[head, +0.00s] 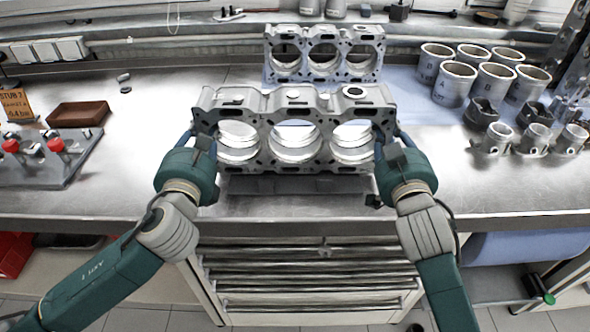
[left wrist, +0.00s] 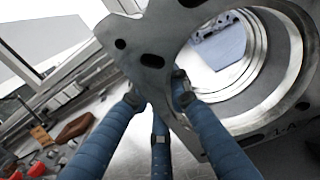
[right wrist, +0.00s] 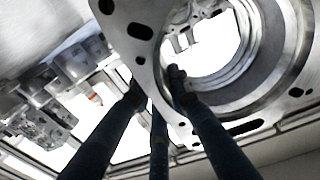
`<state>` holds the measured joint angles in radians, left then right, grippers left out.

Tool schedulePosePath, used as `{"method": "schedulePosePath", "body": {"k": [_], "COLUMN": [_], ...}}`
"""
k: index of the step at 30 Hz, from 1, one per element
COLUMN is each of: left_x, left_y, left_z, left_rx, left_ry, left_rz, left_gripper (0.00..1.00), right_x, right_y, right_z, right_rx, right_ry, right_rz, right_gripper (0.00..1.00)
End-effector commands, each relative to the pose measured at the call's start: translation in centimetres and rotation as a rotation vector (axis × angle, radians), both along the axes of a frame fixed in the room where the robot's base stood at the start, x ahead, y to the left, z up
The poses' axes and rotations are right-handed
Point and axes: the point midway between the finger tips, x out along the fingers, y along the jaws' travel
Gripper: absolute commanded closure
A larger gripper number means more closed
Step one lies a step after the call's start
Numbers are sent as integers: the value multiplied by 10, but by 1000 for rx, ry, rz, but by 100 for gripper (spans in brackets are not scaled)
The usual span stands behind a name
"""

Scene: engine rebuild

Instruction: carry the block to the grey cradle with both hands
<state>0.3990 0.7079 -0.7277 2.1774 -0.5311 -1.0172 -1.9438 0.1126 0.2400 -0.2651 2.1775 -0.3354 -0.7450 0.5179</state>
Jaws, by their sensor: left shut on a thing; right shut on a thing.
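The grey engine block (head: 294,103), with three round bores in a row, is upright in front of me at the middle of the bench. My left gripper (head: 207,143) is shut on its left end; my right gripper (head: 388,147) is shut on its right end. In the left wrist view the blue fingers (left wrist: 158,95) meet the block (left wrist: 150,45) beside an end bore. In the right wrist view the fingers (right wrist: 158,88) do likewise at the block's (right wrist: 135,50) other end. A low grey piece (head: 300,185) shows below the block; I cannot tell whether it is the cradle or whether they touch.
A similar three-bore part (head: 324,34) stands behind the block. Several grey cylinder liners (head: 453,84) and pistons (head: 534,138) stand at the right. A stand with red knobs (head: 45,160) and a brown tray (head: 78,114) are at the left. Bare steel bench (head: 150,125) lies left of the block.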

Motion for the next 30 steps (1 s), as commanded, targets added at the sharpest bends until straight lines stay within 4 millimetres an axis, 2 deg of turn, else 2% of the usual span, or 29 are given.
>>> {"method": "schedulePosePath", "body": {"k": [8, 9, 12, 22, 26, 30], "left_x": [0, 0, 0, -4, -20, -45], "left_y": [1, 1, 1, 0, 0, -1], "left_z": [-16, -18, -16, -16, -17, -17], "left_rx": [1, 1, 1, 0, 1, 2], "left_ry": [-6, -1, 0, 0, 2, 3], "left_rz": [3, 3, 3, 0, -1, -1], "left_gripper": [100, 81, 64, 64, 64, 64], "right_x": [0, 0, 0, 0, 0, 0], "right_y": [-1, -1, -1, 0, 0, 0], "right_z": [-15, -18, -16, -16, -16, -16], "right_rx": [-1, -1, -1, 0, 0, 0], "right_ry": [-7, -1, 0, 0, 0, 0], "right_rz": [-2, -3, -2, -1, 0, 0], "right_gripper": [100, 81, 64, 64, 64, 64]}}
